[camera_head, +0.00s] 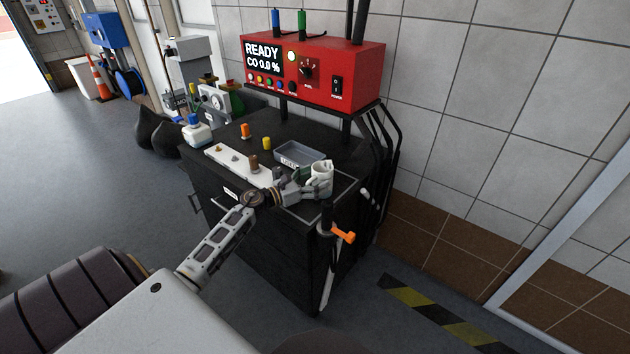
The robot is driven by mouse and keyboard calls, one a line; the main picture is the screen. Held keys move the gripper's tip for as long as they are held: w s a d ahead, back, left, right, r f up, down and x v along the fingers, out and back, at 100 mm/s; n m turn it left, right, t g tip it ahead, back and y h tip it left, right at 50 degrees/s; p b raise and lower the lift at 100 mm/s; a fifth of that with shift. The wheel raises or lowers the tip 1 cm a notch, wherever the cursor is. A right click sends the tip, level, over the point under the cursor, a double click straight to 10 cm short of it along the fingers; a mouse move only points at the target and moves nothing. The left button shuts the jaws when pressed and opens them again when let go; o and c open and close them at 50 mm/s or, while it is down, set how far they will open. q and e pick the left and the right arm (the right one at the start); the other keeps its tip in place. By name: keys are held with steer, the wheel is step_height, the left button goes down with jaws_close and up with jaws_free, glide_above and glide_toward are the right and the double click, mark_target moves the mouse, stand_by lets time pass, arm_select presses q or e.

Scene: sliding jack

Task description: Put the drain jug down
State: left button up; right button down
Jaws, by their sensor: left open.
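The drain jug, a small whitish jug (322,174), is upright at the right front part of the black cabinet's top (222,150). It appears to rest there, but its base is partly hidden by my gripper. My left gripper (306,187) is at the jug's left side, with its jaws open. The view is too small to tell whether a finger touches the jug. My right gripper is not in view.
A grey labelled tray (300,152) lies behind the jug. A white strip (232,163) with small parts lies to the left. A red READY display unit (318,72) stands above the back. An orange-handled tool (342,234) hangs at the front right corner.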

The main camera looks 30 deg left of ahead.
arm_select(q)
steer(key=shift+s+a, duration=0.15)
steer(key=shift+s, duration=0.15)
steer(key=shift+s+a, duration=0.15)
steer(key=shift+s, duration=0.15)
steer(key=shift+v, duration=1.1)
steer(key=shift+b+v, duration=0.3)
steer(key=shift+v, duration=0.85)
steer(key=v, duration=0.3)
steer(key=shift+s, duration=0.2)
steer(key=shift+v, duration=1.05)
steer(key=shift+s+a, duration=0.15)
steer(key=shift+s, duration=0.15)
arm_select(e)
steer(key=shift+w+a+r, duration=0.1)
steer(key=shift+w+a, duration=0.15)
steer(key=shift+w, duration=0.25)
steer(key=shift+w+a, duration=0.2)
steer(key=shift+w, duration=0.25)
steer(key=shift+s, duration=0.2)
